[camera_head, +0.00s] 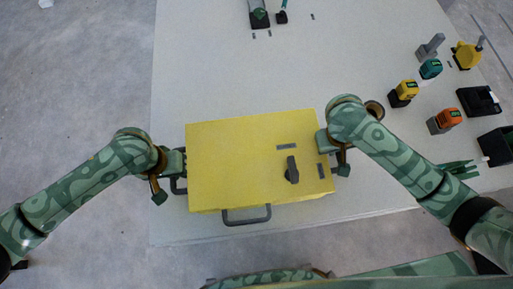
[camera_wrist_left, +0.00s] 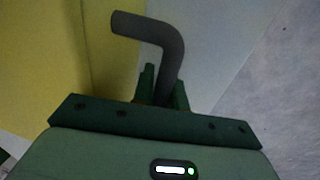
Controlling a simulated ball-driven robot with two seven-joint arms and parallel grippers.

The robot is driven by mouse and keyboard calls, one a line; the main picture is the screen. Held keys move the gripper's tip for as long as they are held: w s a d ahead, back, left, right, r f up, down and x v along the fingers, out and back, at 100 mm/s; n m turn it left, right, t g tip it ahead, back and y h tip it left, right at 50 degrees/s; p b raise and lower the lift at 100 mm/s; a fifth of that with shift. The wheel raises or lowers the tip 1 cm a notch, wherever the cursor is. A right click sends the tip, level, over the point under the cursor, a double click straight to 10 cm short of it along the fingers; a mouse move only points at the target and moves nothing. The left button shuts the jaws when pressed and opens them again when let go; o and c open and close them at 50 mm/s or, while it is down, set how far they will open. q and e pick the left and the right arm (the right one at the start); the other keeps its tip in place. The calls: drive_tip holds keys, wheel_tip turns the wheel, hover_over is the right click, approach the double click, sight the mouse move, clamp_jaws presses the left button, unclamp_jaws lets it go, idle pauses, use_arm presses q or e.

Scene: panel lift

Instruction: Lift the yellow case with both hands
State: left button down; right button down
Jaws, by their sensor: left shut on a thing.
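The yellow case (camera_head: 245,150) is a wide box near the front edge of the white table, with a dark front handle (camera_head: 246,215) and a dark knob (camera_head: 292,170) on top. My left gripper (camera_head: 179,163) is at its left side, shut on the case's left side handle. In the left wrist view this bent grey handle (camera_wrist_left: 165,38) runs between the fingers (camera_wrist_left: 163,88), beside the yellow wall (camera_wrist_left: 50,60). My right gripper (camera_head: 330,141) is at the right side of the case; its fingers are mostly hidden, so its grip is unclear.
The white table (camera_head: 225,75) is clear behind the case. To the right stand yellow (camera_head: 407,88), teal (camera_head: 430,68) and orange (camera_head: 448,118) tools and black trays (camera_head: 479,100). More tools (camera_head: 259,15) lie at the far edge.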

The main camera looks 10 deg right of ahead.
use_arm(q)
drive_tip(key=shift+w+r, duration=0.1)
drive_tip(key=shift+r, duration=0.1)
use_arm(e)
drive_tip(key=shift+r, duration=0.2)
